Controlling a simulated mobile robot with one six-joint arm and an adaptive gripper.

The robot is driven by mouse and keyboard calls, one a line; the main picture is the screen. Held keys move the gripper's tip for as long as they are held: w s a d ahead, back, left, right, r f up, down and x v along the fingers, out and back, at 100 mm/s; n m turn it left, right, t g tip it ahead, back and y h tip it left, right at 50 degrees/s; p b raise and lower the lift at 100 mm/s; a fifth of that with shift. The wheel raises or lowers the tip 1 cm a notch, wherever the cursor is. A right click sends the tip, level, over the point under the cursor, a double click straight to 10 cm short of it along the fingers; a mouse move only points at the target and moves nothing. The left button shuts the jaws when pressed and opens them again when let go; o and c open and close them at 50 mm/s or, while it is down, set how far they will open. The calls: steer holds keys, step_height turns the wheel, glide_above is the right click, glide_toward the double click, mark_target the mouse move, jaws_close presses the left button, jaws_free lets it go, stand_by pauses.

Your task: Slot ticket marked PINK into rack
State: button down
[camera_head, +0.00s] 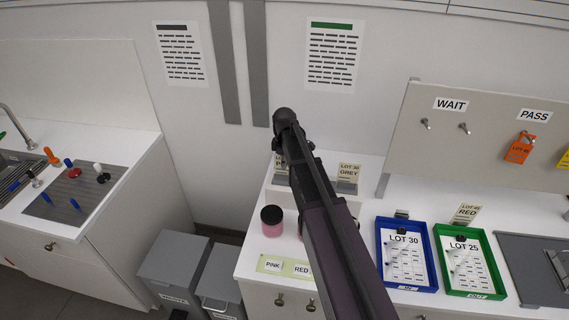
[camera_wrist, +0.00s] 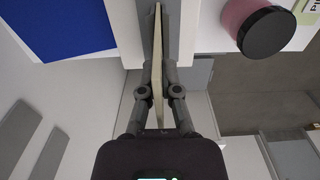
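In the wrist view, my gripper (camera_wrist: 158,70) is shut on a thin beige ticket (camera_wrist: 157,50), seen edge-on, so its marking does not show there. In the head view, my arm hides the gripper. A cream ticket (camera_head: 279,163) shows just left of the arm, its lower line starting with P and the rest covered. It seems to be the held one, but I cannot tell for sure. A ticket marked LOT 30 GREY (camera_head: 349,173) stands upright in a grey rack (camera_head: 346,188) at the counter's back. Whether the held ticket touches a rack is hidden.
A pink jar with a black lid (camera_head: 271,221) stands in front, also in the wrist view (camera_wrist: 265,28). A PINK and RED label strip (camera_head: 272,265) lies at the counter's front. Blue (camera_head: 383,274) and green (camera_head: 446,277) trays and a RED ticket (camera_head: 467,213) are to the right.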

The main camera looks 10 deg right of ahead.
steer(key=c, duration=0.7)
jaws_free()
steer(key=shift+r, duration=0.1)
steer(key=shift+r+p, duration=2.95)
steer(key=shift+p, duration=0.1)
